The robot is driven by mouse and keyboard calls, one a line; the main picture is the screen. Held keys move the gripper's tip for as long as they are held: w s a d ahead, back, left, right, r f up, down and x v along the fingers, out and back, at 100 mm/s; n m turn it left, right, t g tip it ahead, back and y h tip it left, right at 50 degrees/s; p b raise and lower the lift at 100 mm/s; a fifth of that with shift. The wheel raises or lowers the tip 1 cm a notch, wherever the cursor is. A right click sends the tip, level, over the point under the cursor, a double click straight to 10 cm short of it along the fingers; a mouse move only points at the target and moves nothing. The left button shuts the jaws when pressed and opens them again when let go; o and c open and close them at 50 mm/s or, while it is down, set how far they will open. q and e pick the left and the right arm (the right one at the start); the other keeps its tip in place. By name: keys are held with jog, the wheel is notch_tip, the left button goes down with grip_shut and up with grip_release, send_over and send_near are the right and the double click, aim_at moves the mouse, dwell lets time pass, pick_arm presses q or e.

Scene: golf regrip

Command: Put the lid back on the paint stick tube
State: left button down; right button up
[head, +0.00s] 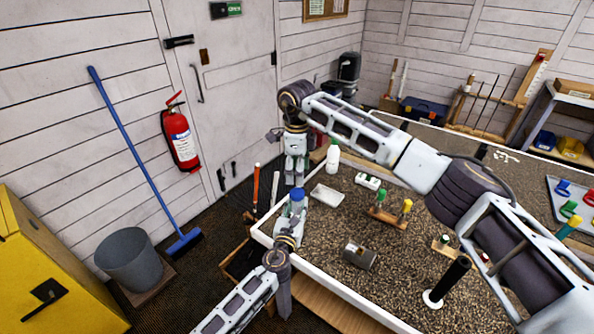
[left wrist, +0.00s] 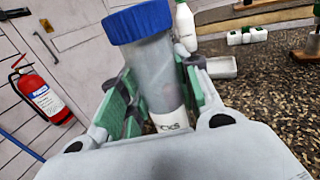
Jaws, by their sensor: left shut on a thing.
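My left gripper (head: 290,226) is shut on the paint stick tube (left wrist: 158,75) near the table's left edge. The tube is greyish and translucent, with a white label low down, and the green finger pads (left wrist: 160,100) are on either side of it. The blue lid (left wrist: 137,21) sits on the tube's top end; it also shows in the head view (head: 297,194). I cannot tell how firmly it is seated. My right gripper (head: 296,180) points down just above and behind the lid, apart from it as far as I can see. Its fingers are too small to judge.
On the speckled table are a white bottle (head: 332,158), a white tray (head: 327,195), a wooden rack (head: 387,218) with green- and yellow-topped sticks, a grey can (head: 359,256) and a black cylinder (head: 449,280). The white table edge (head: 300,265) runs close to my left gripper.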

aim_at(297, 192)
jog(key=n, duration=0.4)
jog(key=shift+n, duration=0.3)
jog(key=n, duration=0.4)
jog(key=shift+s+a+n, duration=0.1)
jog(key=shift+n, duration=0.2)
jog(key=n, duration=0.4)
jog(key=shift+n, duration=2.3)
jog(key=shift+f, duration=0.1)
jog(key=shift+f, duration=3.9)
